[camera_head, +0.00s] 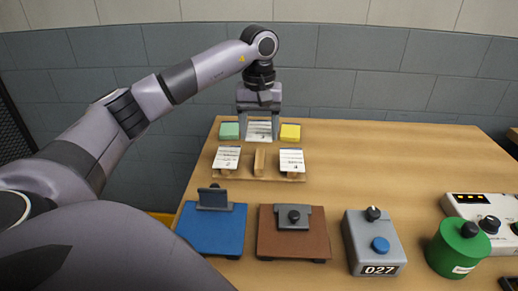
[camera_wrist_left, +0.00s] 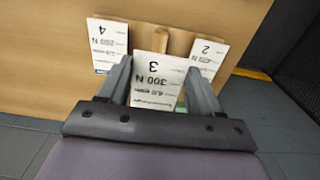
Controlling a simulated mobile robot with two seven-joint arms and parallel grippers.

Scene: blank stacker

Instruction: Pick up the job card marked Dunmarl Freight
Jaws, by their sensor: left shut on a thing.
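My left gripper (camera_head: 261,110) is shut on a white printed card (camera_head: 260,131), held upright above and behind the empty middle place of a wooden rack (camera_head: 259,161). In the left wrist view the held card (camera_wrist_left: 154,84) shows upside down between the fingers, reading "3" and "300 N"; its smaller print is too small to read. Two more white cards, a left card (camera_head: 227,157) and a right card (camera_head: 291,160), stand in the rack. In the wrist view they read "4" (camera_wrist_left: 107,42) and "2" (camera_wrist_left: 206,56). I cannot read Dunmarl Freight on any card. My right gripper is not in view.
A green block (camera_head: 229,131) and a yellow block (camera_head: 290,134) flank the held card. Nearer stand a blue device (camera_head: 212,229), a brown device (camera_head: 293,239), a grey box marked 027 (camera_head: 374,243) and a green cylinder (camera_head: 458,249). The table's right middle is clear.

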